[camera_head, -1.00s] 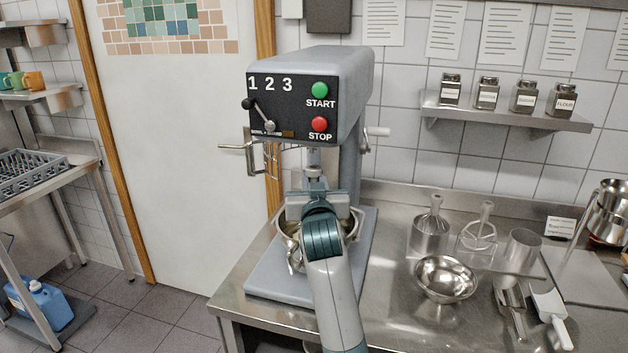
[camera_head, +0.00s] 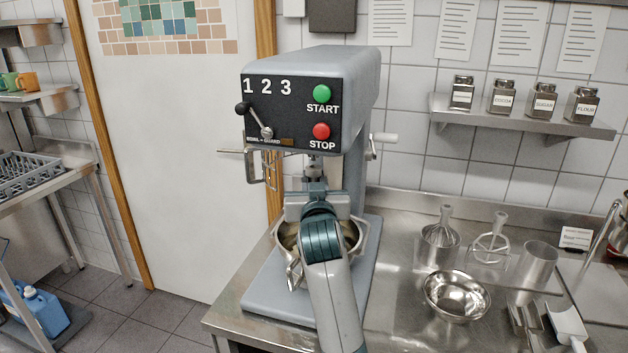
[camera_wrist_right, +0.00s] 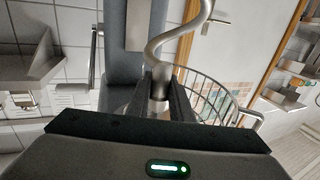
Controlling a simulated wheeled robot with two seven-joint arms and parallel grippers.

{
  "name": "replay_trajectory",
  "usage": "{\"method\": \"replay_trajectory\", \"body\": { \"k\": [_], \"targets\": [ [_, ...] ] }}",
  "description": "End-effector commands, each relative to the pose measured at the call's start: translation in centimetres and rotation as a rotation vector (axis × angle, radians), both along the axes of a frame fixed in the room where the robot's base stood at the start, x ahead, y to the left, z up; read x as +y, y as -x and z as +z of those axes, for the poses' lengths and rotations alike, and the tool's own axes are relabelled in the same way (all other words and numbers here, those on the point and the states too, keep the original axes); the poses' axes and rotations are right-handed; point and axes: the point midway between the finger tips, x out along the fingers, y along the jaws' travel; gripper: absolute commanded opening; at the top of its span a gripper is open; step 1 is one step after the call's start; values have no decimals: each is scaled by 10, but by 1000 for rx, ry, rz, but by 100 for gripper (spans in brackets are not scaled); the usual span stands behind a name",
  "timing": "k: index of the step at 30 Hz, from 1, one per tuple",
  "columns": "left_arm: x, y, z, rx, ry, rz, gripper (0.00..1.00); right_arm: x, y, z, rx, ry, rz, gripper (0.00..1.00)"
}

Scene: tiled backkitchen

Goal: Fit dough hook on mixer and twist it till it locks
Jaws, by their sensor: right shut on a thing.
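The mixer (camera_head: 352,75) stands on the steel counter, with its drive shaft (camera_head: 316,168) under the head. My right gripper (camera_wrist_right: 158,105) is shut on the shank of the dough hook; the hook's curved metal rod (camera_wrist_right: 178,38) shows in the right wrist view. In the head view my right gripper (camera_head: 316,188) is just below the shaft and over the mixer bowl (camera_head: 352,240). My wrist hides most of the hook there, so I cannot tell whether its top touches the shaft. My left gripper is not in view.
The wire bowl guard (camera_head: 268,168) is swung out to the left of the shaft. A steel bowl (camera_head: 457,296), a whisk (camera_head: 441,240) and a flat beater (camera_head: 491,243) are on the counter at right. A side handle (camera_head: 383,137) sticks out from the mixer's right side.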

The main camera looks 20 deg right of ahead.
Motion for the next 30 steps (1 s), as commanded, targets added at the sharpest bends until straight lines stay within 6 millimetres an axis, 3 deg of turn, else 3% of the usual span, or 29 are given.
{"method": "replay_trajectory", "body": {
  "k": [12, 21, 30],
  "targets": [
    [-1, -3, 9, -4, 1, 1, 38, -1, -3, 13, -3, 0, 0, 0],
    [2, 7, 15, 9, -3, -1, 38, -4, -8, 21, -3, 0, 1, 0],
    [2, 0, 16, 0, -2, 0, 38, -4, -9, 21, -3, 0, 1, 0]
  ]
}}
